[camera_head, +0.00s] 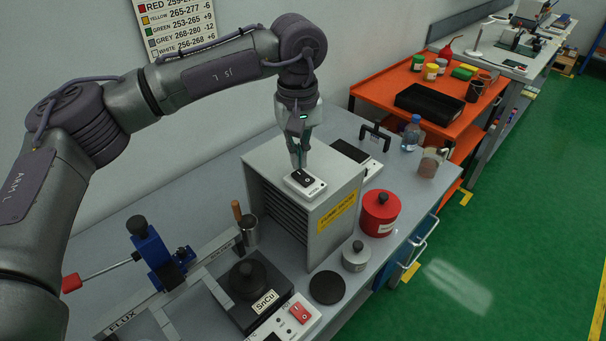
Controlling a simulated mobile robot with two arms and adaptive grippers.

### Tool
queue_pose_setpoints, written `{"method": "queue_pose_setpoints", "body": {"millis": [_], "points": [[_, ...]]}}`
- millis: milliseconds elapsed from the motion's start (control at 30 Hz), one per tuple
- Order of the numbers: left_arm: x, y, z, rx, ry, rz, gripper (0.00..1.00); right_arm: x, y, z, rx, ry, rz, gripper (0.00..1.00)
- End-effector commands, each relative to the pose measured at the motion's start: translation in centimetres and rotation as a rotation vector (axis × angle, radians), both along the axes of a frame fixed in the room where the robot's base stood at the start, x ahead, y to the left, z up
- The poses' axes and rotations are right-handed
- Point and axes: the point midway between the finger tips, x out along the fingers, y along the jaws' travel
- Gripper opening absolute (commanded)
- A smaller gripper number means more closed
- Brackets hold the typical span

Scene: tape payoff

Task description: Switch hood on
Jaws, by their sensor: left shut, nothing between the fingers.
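The fume hood (338,217) is a grey box with a slatted front and a yellow label, standing on the bench. A white switch plate with a black rocker switch (303,180) sits on its top. My left gripper (299,166) points straight down at the switch, its fingers together with nothing between them. The fingertips are at or just above the rocker; I cannot tell if they touch. Which way the rocker is tipped is too small to tell. My right gripper is not in view.
A red pot (379,213), a small grey pot (355,257) and a black disc (327,287) stand in front of the hood. A solder pot (250,275) and a red switch (299,312) are at the lower middle. An orange cart (393,89) is beyond.

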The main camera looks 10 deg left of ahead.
Motion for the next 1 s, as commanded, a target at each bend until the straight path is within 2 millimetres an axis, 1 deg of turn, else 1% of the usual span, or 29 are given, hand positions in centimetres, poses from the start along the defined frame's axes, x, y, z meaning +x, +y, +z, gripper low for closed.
{"method": "queue_pose_setpoints", "body": {"millis": [1000], "points": [[0.0, 0.0, -1.6, 0.0, 0.0, 0.0, 0.0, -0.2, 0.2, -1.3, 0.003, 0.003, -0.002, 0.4]]}}
